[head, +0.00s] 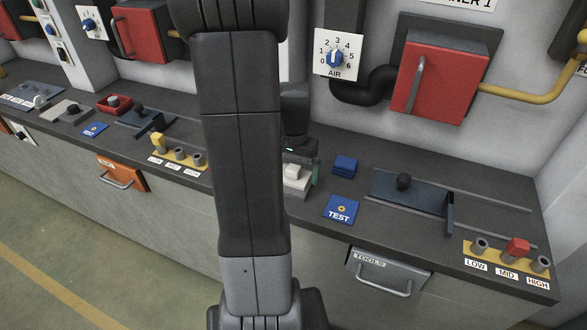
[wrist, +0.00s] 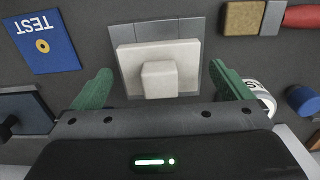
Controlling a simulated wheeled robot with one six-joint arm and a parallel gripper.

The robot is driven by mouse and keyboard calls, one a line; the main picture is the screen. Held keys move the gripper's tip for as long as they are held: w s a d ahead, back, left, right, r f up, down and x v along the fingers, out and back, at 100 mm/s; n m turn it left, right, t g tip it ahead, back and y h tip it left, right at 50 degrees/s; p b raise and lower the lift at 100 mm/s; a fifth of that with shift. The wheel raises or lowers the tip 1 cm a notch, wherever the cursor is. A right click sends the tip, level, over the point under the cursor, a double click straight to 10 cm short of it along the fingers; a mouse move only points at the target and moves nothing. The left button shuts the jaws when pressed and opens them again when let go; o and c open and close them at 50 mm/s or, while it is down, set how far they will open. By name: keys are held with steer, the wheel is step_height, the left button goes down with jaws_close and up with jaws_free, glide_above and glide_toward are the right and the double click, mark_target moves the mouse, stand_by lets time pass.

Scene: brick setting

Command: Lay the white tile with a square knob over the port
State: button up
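The white tile with a square knob (wrist: 158,80) lies flat on a grey plate (wrist: 186,24) on the bench. It also shows in the head view (head: 292,172), partly hidden by my arm. My gripper (wrist: 161,68) is open above it, with one green finger on each side of the tile and visible gaps to its edges. In the head view my gripper (head: 300,170) is mostly hidden behind my arm. A blue plate marked TEST (head: 341,210) has a yellow ring with a dark centre, which may be the port. It lies uncovered to the right; it shows in the wrist view too (wrist: 45,58).
A blue block (head: 344,166) sits behind the TEST plate. Farther right are a dark slider panel (head: 425,197) and a yellow strip with LOW, MID and HIGH posts (head: 503,257). Another post strip (head: 180,155) is left. A red box (head: 435,80) and pipe are above.

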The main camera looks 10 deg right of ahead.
mark_target(294, 168)
step_height(294, 168, up, 13)
steer(key=p, duration=0.1)
stand_by(0.5)
